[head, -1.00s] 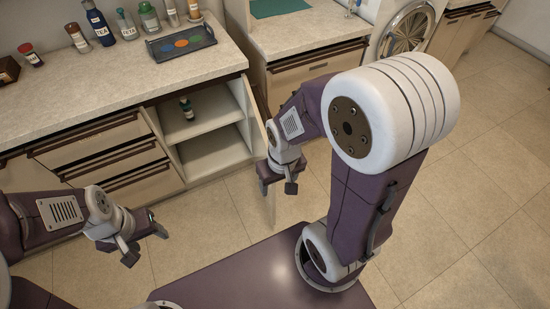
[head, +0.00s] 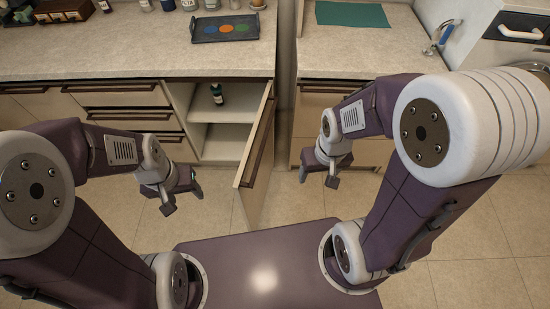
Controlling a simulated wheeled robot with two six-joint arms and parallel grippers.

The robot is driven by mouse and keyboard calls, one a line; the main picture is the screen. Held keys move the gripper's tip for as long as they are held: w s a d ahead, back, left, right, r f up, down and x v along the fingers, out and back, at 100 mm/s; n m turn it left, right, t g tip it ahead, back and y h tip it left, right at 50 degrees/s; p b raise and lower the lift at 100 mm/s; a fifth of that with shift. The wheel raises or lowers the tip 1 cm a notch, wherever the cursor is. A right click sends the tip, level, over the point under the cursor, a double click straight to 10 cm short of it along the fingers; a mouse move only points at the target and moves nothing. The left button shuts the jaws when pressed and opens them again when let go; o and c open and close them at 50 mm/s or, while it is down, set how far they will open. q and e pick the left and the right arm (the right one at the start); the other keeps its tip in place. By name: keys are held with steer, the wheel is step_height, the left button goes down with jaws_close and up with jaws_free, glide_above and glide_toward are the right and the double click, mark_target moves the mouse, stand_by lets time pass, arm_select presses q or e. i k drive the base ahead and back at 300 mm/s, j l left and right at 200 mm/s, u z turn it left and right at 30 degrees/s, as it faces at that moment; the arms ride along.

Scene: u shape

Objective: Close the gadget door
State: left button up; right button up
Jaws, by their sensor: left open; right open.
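The gadget door (head: 256,152), a beige cabinet door with a dark handle strip, stands swung open toward me, hinged at the right side of the open cabinet (head: 223,142). Inside the cabinet a small dark bottle (head: 217,94) stands on the upper shelf. My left gripper (head: 182,200) is open and empty, in front of the drawers to the left of the door. My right gripper (head: 317,176) is open and empty, to the right of the door and apart from it.
Drawers (head: 125,115) lie left of the cabinet. A dark tray (head: 225,28) with coloured discs sits on the counter (head: 130,50) above. A second counter with a green mat (head: 351,14) and a tap (head: 440,38) stands to the right.

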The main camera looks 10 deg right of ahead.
mark_target(250, 187)
steer(key=i+l, duration=0.1)
steer(key=i+l+u, duration=0.1)
steer(key=l, duration=0.2)
steer(key=k+l+u, duration=0.1)
steer(key=l, duration=0.3)
steer(key=k+l+u, duration=0.1)
steer(key=l, duration=0.25)
steer(key=k+l, duration=0.15)
steer(key=l, duration=0.25)
steer(key=u, duration=0.05)
